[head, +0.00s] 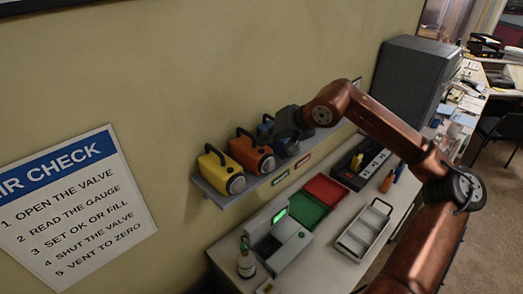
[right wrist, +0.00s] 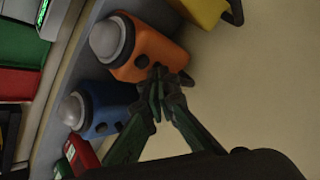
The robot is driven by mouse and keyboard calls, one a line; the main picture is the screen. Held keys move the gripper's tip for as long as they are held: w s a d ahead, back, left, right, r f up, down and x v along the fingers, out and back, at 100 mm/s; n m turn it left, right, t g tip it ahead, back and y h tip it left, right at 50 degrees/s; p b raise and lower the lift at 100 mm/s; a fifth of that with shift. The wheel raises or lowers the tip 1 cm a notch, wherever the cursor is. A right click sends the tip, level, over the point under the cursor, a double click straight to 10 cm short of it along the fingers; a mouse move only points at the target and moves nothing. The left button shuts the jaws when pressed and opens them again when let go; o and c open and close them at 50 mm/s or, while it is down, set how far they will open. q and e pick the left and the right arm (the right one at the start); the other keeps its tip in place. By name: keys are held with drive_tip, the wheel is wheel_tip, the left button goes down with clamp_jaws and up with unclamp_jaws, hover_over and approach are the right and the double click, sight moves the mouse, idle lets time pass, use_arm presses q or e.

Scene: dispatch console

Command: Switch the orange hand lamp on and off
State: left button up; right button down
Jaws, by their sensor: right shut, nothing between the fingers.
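The orange hand lamp (head: 250,153) stands on a wall shelf between the yellow and blue lamps. Its dark handle is on top and its round lens faces out from the wall. In the right wrist view the orange lamp (right wrist: 158,48) shows a pale lens and a dark round button on its body. My right gripper (right wrist: 160,82) is shut and empty, its fingertips at the orange lamp's edge close to the button. I cannot tell whether they touch it. In the head view the right gripper hides much of the blue lamp. My left gripper is not in view.
The yellow lamp (head: 221,171) and blue lamp (right wrist: 98,108) flank the orange one on the narrow shelf (head: 213,196). Below, the desk holds a grey device (head: 285,248), a green tray (head: 305,213), a red tray (head: 326,189) and a light grey tray (head: 364,232).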

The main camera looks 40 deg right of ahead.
sight(264, 151)
drive_tip(key=shift+f, duration=0.15)
drive_tip(key=shift+f+b, duration=0.3)
drive_tip(key=shift+b, duration=0.15)
drive_tip(key=shift+f+b, duration=0.3)
drive_tip(key=shift+f, duration=0.1)
idle(0.8)
drive_tip(key=shift+r, duration=0.15)
drive_tip(key=shift+r+p, duration=0.5)
drive_tip(key=shift+r, duration=0.2)
drive_tip(key=shift+r+p, duration=1.75)
drive_tip(key=shift+r, duration=0.75)
